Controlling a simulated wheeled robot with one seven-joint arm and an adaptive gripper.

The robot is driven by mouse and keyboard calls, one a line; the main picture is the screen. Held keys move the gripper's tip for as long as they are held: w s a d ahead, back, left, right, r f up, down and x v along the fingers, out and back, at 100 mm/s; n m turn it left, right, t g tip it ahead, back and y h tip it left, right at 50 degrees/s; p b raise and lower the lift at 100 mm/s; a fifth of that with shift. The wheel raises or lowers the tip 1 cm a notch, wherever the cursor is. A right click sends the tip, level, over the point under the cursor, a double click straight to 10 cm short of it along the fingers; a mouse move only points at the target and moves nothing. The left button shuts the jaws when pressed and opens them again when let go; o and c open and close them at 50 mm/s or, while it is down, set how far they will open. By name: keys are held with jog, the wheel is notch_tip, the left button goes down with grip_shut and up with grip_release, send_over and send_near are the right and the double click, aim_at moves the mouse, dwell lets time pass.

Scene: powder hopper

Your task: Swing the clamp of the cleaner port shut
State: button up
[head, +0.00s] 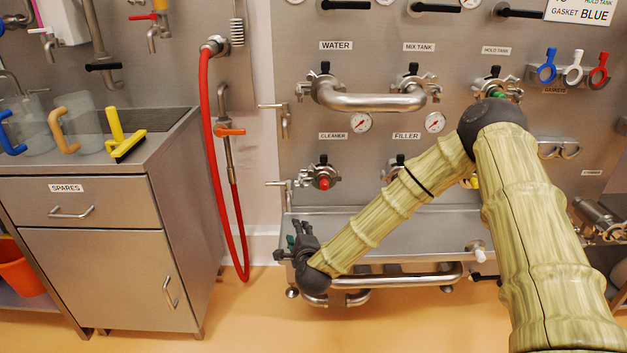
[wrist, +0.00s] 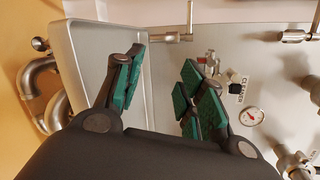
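The cleaner port (head: 324,179) is on the steel panel under the CLEANER label, with a red centre, a metal clamp around it and a black knob on top. I cannot tell how far open the clamp stands. In the wrist view the port (wrist: 210,62) shows only partly, behind the right-hand fingers, with its black knob beside the label. My gripper (head: 298,231) is below and a little left of the port, by the left end of the trough, fingers upward. In the wrist view my gripper (wrist: 160,88) has its green-padded fingers wide apart, with nothing between them.
A steel trough (head: 400,225) runs below the ports. A small valve (head: 283,185) juts out left of the cleaner port. A gauge (head: 361,122) is above right of it. A red hose (head: 212,150) hangs left, beside the spares cabinet (head: 110,220).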

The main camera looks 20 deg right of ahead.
jog(key=w+d+r+m+t+h+p, duration=0.1)
jog(key=w+d+r+m+h, duration=0.15)
jog(key=r, duration=0.45)
jog(key=w+d+r+m+t+h, duration=0.1)
jog(key=w+d+r+m, duration=0.3)
jog(key=r, duration=0.3)
jog(key=x, duration=0.2)
jog(key=b+x, duration=0.1)
jog(key=x, duration=0.2)
jog(key=f+x, duration=0.1)
jog(key=x, duration=0.2)
jog(key=shift+d, duration=0.2)
jog(key=shift+w+r, duration=0.2)
jog(key=shift+r, duration=0.1)
jog(key=shift+c, duration=0.4)
jog(key=shift+d+r, duration=0.1)
jog(key=c, duration=0.4)
